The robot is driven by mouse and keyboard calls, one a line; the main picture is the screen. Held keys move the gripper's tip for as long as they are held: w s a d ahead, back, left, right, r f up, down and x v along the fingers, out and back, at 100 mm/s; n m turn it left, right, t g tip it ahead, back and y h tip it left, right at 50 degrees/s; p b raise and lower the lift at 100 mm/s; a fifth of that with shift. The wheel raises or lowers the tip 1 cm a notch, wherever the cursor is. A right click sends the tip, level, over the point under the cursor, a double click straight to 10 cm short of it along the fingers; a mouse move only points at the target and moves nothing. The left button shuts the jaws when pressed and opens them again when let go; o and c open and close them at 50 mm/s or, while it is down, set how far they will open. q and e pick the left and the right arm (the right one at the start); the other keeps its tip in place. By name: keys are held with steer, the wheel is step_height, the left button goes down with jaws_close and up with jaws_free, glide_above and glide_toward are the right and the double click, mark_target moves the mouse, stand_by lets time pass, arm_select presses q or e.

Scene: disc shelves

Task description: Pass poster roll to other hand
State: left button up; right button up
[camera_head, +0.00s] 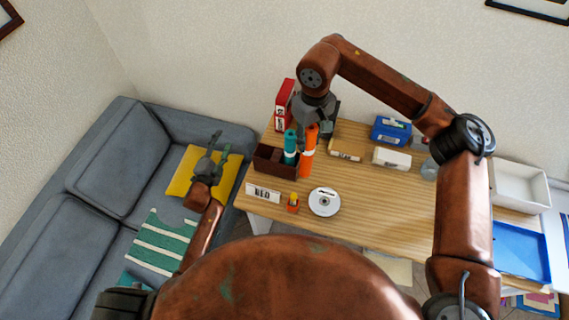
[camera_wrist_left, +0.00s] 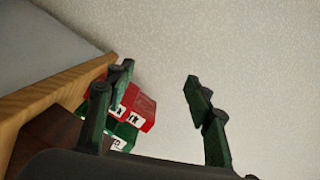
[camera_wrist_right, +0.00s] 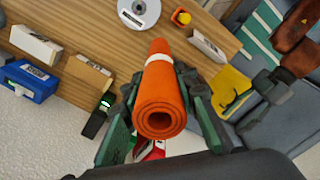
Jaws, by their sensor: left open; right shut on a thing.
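My right gripper (camera_head: 318,112) is shut on an orange poster roll (camera_head: 308,148) with a white band. The roll hangs roughly upright below it at the brown box (camera_head: 264,166); I cannot tell whether its lower end touches anything. In the right wrist view the roll (camera_wrist_right: 166,88) points its open end at the camera between the fingers (camera_wrist_right: 158,105). A teal roll (camera_head: 290,148) stands in the box just left of the orange one. My left gripper (camera_head: 216,150) is open and empty over the sofa side, left of the table. Its spread fingers (camera_wrist_left: 158,84) show in the left wrist view.
The wooden table (camera_head: 370,213) carries a disc (camera_head: 324,202), a small orange cup (camera_head: 293,203), a label sign (camera_head: 263,193), red binders (camera_head: 284,100) and a blue case (camera_head: 391,131). A grey sofa (camera_head: 118,150) with a yellow cushion (camera_head: 185,172) is on the left.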

arm_select(q)
steer(key=d+r+m+h, duration=0.2)
steer(key=d+r+m, duration=0.5)
steer(key=d, duration=0.1)
steer(key=m+g+h, duration=0.2)
steer(key=m+h, duration=0.4)
steer(key=m, duration=1.5)
glide_toward(307, 143)
steer(key=x, duration=1.2)
steer(key=shift+w+d, duration=0.15)
steer(key=shift+d, duration=0.05)
steer(key=shift+c, duration=0.5)
steer(key=shift+d, duration=0.1)
steer(key=c, duration=1.1)
steer(key=o, duration=1.2)
